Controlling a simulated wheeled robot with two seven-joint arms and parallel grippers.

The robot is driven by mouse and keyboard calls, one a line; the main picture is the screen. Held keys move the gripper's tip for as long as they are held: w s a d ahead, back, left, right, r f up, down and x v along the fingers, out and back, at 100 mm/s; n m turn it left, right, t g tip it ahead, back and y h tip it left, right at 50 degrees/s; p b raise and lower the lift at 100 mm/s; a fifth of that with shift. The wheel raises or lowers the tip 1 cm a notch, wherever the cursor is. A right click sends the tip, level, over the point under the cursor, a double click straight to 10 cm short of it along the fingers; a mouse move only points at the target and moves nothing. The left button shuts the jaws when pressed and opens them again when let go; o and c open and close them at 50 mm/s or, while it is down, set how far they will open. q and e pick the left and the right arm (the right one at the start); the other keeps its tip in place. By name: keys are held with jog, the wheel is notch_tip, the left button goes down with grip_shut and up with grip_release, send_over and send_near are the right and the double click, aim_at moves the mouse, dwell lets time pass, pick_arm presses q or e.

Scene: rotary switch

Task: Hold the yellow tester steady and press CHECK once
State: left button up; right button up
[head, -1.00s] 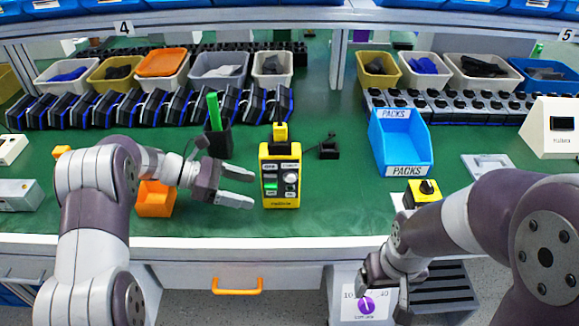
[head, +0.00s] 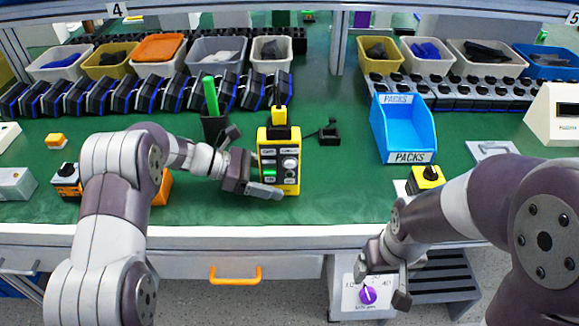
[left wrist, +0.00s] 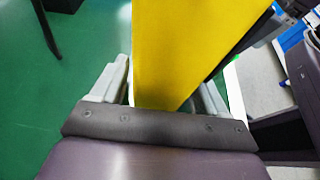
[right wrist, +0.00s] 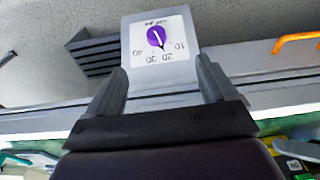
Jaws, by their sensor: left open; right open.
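The yellow tester (head: 279,160) stands upright on the green bench, with a dark face carrying buttons, a green patch and a round dial. Its small labels are too blurred for me to read CHECK. My left gripper (head: 258,180) is at the tester's left side, open. In the left wrist view the tester's plain yellow side (left wrist: 190,50) is between the open fingers, with gaps visible. My right gripper (head: 386,284) is open and empty in front of the bench edge, far from the tester.
A purple knob (head: 368,295) on a white panel is below the bench edge near my right gripper. A blue PACKS bin (head: 405,135) stands right of the tester. A black cup with a green stick (head: 211,97) stands behind my left gripper.

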pick_arm(q)
jog(key=c, duration=0.9)
jog(key=shift+c, duration=0.2)
pick_arm(e)
grip_shut()
dwell(0.8)
